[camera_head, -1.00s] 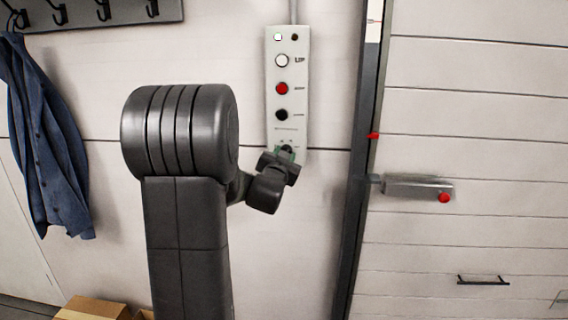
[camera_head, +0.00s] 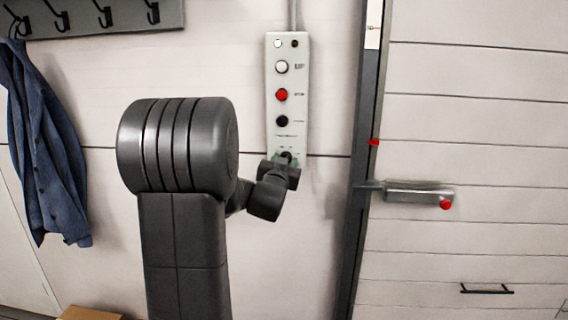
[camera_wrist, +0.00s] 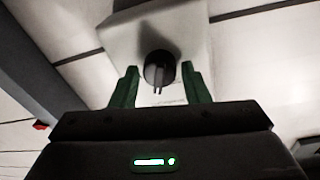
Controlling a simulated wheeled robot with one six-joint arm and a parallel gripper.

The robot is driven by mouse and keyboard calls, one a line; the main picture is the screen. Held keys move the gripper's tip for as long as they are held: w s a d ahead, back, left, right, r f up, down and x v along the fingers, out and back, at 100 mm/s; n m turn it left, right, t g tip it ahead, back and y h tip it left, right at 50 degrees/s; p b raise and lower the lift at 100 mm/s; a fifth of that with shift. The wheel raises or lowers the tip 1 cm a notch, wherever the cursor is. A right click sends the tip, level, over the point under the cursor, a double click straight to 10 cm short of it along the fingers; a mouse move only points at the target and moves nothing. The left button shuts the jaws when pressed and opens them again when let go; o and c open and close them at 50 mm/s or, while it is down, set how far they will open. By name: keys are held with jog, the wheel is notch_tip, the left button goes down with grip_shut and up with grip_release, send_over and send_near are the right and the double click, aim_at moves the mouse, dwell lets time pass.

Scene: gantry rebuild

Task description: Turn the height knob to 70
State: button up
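The height knob (camera_wrist: 159,69) is a dark round knob at the lower end of a pale control panel (camera_head: 287,146). In the head view the knob is mostly hidden by my gripper (camera_head: 287,160). In the wrist view my gripper (camera_wrist: 161,78) is open, with one green finger on each side of the knob. A gap shows between each finger and the knob, so it is not gripped. The knob's scale and setting are too small to read.
A door handle (camera_head: 420,194) projects at right. A blue jacket (camera_head: 48,150) hangs at left.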

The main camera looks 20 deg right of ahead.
jog(key=shift+o, duration=0.8)
jog(key=b+v, duration=0.1)
jog(key=v, duration=1.3)
jog(key=shift+b, duration=0.3)
jog(key=shift+f, duration=0.1)
jog(key=p+x, duration=0.1)
jog(key=x, duration=1.3)
jog(key=shift+p, duration=0.3)
